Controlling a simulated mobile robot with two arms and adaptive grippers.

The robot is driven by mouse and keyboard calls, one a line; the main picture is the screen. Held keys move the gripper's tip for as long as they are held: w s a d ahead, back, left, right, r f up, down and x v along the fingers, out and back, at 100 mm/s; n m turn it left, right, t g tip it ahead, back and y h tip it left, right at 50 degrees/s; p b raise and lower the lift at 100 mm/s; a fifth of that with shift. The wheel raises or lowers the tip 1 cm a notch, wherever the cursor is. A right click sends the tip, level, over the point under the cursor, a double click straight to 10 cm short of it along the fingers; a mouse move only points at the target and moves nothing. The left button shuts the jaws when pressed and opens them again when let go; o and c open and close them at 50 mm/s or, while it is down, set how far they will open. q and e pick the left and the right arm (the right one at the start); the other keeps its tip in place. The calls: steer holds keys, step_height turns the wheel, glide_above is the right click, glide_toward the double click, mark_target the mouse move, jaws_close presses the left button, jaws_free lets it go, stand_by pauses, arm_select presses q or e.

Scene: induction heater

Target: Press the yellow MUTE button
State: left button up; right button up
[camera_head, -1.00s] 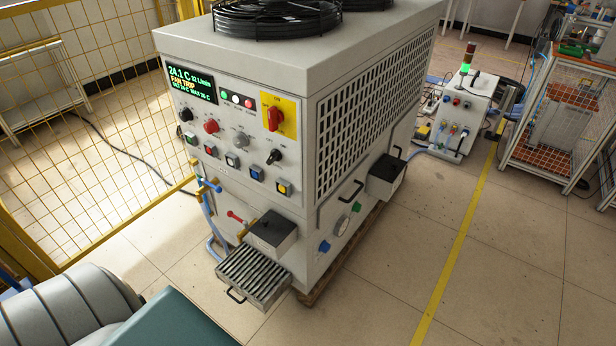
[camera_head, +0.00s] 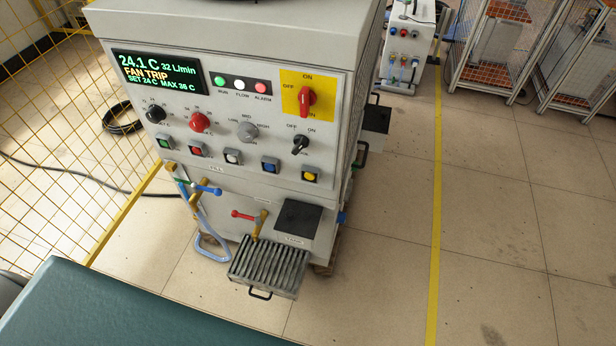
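The yellow button (camera_head: 310,175) is the rightmost in a row of square push buttons on the front panel of the grey machine (camera_head: 240,210). Any label by it is too small to read. To its left in the row are a blue button (camera_head: 269,165), a white button (camera_head: 232,157), a red button (camera_head: 196,150) and a green button (camera_head: 164,142). The display (camera_head: 160,77) reads 24.1 C, 32 L/min and FAN TRIP. Neither of my grippers is in view.
A red rotary switch (camera_head: 306,98) and a black selector (camera_head: 301,145) sit above the yellow button. Blue-handled (camera_head: 207,188) and red-handled (camera_head: 243,215) valves and a ribbed tray (camera_head: 268,266) stick out below. Open floor lies to the right, with a yellow line (camera_head: 436,200).

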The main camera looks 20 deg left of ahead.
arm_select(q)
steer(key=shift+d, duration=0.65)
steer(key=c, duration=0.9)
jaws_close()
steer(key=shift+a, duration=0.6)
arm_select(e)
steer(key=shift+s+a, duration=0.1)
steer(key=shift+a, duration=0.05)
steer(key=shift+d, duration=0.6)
